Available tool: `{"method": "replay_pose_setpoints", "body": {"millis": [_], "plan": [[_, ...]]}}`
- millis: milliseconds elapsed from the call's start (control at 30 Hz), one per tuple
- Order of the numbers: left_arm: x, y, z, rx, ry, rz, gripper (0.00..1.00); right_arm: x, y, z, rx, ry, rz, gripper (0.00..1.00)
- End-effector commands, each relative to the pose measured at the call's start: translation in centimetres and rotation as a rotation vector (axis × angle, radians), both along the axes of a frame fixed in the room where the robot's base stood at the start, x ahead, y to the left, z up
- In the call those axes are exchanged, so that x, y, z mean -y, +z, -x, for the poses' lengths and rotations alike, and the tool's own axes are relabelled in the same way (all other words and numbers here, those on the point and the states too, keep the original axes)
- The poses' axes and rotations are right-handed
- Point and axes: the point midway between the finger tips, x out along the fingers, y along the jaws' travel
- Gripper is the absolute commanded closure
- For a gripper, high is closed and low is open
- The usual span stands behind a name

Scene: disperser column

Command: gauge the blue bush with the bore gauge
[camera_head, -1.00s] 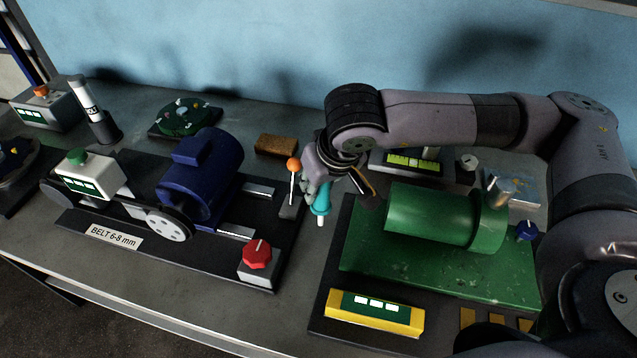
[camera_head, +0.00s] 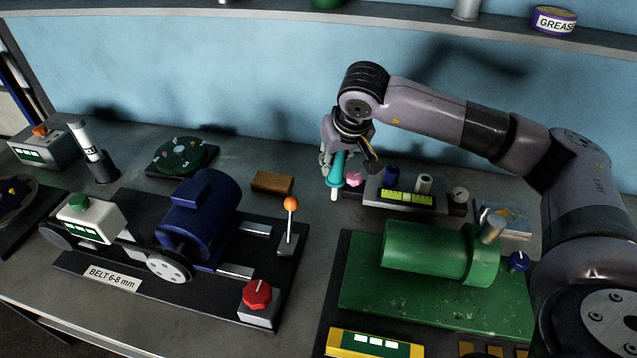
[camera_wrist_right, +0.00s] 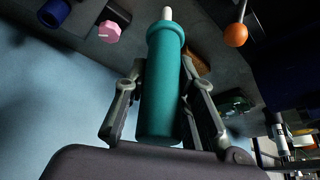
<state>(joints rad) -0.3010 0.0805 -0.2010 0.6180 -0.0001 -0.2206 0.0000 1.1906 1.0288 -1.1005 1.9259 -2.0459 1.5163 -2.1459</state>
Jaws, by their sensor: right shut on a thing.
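My right gripper (camera_head: 331,160) is shut on the teal bore gauge (camera_head: 337,170), which points white tip down above the back of the bench. In the right wrist view the teal handle (camera_wrist_right: 163,90) sits between the two fingers, with the white tip at the far end. The blue bush (camera_head: 392,174) stands upright behind the yellow-green scale, to the right of the gauge and apart from it. It also shows at the top left of the right wrist view (camera_wrist_right: 54,13). My left gripper is out of view.
A pink knob-like piece (camera_head: 354,180) is close by the gauge tip. The green cylinder machine (camera_head: 425,248) stands in front. An orange-topped lever (camera_head: 290,205) rises at left.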

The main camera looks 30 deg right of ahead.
Motion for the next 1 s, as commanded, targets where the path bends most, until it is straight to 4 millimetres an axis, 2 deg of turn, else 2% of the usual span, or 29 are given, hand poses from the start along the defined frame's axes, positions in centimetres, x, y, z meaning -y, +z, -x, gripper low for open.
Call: {"method": "replay_pose_setpoints", "body": {"millis": [33,200,400,500,700,1000], "plan": [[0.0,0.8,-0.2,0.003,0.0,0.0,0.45,1.9,0.9,-0.8,-0.002,-0.033,-0.001,1.0],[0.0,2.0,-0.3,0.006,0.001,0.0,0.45,7.7,2.3,-2.8,-0.006,-0.109,-0.002,1.0],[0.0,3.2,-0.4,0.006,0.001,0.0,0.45,14.3,3.5,-3.7,-0.018,-0.189,-0.003,1.0],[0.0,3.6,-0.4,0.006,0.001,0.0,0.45,16.8,3.9,-3.7,-0.022,-0.218,-0.005,1.0],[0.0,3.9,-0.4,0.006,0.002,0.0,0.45,19.4,4.0,-3.6,-0.03,-0.246,-0.006,1.0],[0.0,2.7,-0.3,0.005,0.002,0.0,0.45,19.8,2.8,-3.6,-0.03,-0.25,-0.007,1.0]]}}
